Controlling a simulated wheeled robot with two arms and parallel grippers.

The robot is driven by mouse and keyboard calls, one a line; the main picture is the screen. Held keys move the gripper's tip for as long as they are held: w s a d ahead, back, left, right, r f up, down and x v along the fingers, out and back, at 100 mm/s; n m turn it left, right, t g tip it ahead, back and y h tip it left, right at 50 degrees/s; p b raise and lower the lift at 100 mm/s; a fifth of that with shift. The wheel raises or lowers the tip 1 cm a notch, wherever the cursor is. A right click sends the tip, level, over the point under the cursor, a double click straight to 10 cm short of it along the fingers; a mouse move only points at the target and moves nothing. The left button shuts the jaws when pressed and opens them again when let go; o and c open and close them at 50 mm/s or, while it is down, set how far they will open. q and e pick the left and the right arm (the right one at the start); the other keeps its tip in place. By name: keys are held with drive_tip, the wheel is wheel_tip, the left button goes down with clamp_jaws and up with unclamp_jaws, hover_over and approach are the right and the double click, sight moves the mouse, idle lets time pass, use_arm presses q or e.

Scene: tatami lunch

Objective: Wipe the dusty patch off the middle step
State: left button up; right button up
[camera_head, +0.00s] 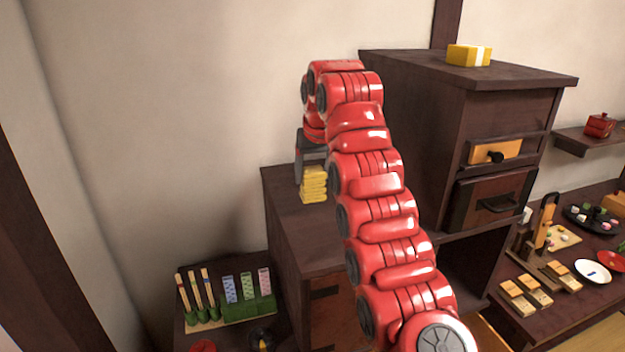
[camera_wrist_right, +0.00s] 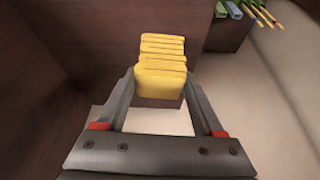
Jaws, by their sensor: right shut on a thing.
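The step-shaped dark wooden chest has a middle step (camera_head: 281,189) between a tall block and a low step. My right arm crosses the head view, and my right gripper (camera_head: 306,178) points down at the back of the middle step. It is shut on a yellow folded cloth (camera_head: 314,184), at or just above the step top; I cannot tell whether they touch. In the right wrist view the yellow cloth (camera_wrist_right: 161,80) sits between the two fingers. I cannot make out the dusty patch; the arm and cloth hide part of the step. My left gripper is not in view.
The tall block (camera_head: 395,130) rises right of the middle step, with a yellow box (camera_head: 468,55) on top. The wall is close behind. A green rack (camera_head: 262,305) and brushes (camera_head: 196,292) stand on the low step. A table with dishes (camera_head: 592,271) is at right.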

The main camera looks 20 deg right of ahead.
wheel_tip(320, 180, up, 2)
drive_tip(key=shift+w+p, duration=0.1)
drive_tip(key=shift+p, duration=0.65)
drive_tip(key=shift+d+r, duration=0.1)
drive_tip(key=shift+r, duration=0.2)
drive_tip(key=shift+f, duration=0.1)
